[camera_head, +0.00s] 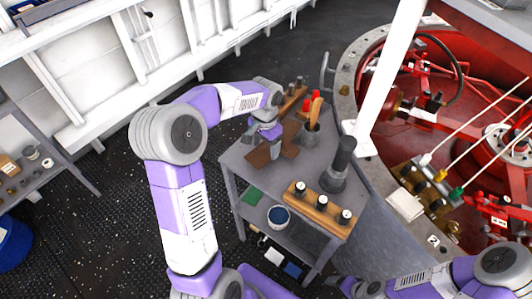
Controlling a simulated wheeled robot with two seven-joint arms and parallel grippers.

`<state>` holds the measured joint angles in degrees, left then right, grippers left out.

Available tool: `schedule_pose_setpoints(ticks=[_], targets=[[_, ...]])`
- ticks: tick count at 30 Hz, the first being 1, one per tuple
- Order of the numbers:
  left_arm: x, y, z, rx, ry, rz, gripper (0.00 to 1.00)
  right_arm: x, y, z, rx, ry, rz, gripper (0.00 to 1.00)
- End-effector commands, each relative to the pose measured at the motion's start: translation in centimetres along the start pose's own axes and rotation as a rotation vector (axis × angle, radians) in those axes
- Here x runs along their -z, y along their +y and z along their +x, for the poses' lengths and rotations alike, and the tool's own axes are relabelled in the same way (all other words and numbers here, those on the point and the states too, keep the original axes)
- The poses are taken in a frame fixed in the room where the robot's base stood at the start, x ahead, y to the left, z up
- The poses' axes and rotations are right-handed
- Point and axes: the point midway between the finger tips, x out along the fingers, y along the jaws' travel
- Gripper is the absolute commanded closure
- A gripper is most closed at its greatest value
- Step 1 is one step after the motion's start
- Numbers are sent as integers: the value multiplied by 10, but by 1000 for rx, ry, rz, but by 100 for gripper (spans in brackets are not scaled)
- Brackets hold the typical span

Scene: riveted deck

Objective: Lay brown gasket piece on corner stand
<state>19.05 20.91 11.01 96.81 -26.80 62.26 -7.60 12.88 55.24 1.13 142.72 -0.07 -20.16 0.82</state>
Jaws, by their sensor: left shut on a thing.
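The grey two-level stand (239,166) is in the middle of the head view. A flat brown gasket piece (261,156) shows on or just above the left part of its top. My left gripper (272,145) points down there and is shut on the brown gasket piece. The fingertips are small, and I cannot tell whether the piece touches the top. My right gripper (338,284) is low at the bottom edge, away from the stand top, and its jaws are unclear.
The stand top also bears a tool holder (309,137), a dark upright cylinder (342,162) and a wooden block with black knobs (318,206). A blue-filled bowl (279,216) is on the lower shelf. Red machinery (398,65) is at right.

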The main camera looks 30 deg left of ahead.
Motion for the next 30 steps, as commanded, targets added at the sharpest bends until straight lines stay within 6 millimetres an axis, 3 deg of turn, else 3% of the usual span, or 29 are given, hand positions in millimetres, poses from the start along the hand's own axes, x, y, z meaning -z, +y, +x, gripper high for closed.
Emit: schedule_pose_setpoints(ticks=[1,5,16,17,21,30], targets=[[-1,0,14,-2,-4,0,55,0,2,6,0,0,0,20],[-1,0,32,-2,-3,-2,55,1,4,12,0,0,0,20],[0,0,34,-1,-1,-1,55,1,4,12,0,0,0,20],[0,0,35,-1,-1,-1,24,1,5,12,0,0,0,20],[0,0,34,-1,-1,-1,2,1,4,12,0,0,0,20],[0,0,30,-1,0,-2,0,0,4,10,0,0,0,20]])
